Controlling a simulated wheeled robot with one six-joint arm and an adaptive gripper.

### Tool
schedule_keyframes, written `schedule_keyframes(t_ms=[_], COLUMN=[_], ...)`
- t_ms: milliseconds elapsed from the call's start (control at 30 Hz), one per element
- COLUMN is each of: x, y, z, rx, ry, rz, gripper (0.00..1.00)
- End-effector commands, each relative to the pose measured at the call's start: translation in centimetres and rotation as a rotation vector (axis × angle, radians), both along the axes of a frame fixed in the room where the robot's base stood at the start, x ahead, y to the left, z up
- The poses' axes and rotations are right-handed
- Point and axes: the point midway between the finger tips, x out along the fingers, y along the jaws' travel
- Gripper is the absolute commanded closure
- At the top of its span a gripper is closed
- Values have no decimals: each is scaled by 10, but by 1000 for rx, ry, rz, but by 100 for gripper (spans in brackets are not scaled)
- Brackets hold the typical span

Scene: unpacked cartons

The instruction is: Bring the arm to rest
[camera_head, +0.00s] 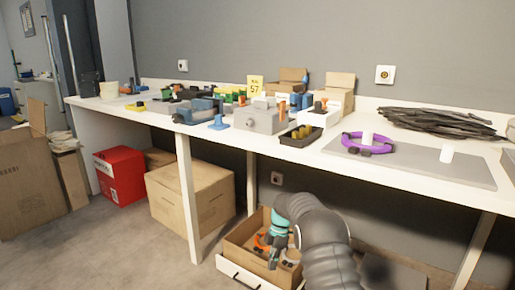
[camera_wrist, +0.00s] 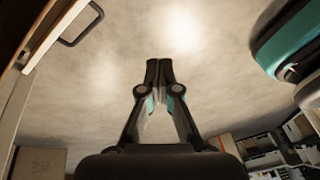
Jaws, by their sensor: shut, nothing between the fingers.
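In the wrist view my gripper (camera_wrist: 159,64) has its two dark fingers together, with nothing between the tips. They stand out against a bare, pale grey surface with bright patches of light. In the head view my grey arm comes in from the bottom right.
The long white bench (camera_head: 440,180) holds tools, small boxes, a purple ring-shaped thing (camera_head: 368,147) and a heap of dark strips (camera_head: 435,122). Underneath stand a closed carton (camera_head: 190,200) and a red box (camera_head: 120,175).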

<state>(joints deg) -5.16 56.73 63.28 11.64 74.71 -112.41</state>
Motion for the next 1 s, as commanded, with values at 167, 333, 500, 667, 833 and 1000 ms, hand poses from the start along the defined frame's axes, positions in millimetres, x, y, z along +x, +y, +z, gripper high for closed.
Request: schedule_keyframes(t_ms=[167, 333, 500, 667, 833, 1000], x=[-28, -58, -95, -131, -171, -214], y=[-9, -20, -33, -45, -56, -67], z=[-20, 7, 59, 107, 156, 199], rx=[-122, -242, -328, -366, -372, -354], ry=[84, 112, 103, 80, 49, 15], rz=[-321, -664, -997, -1247, -1470, -1652], gripper=[100, 100, 100, 100, 100, 100])
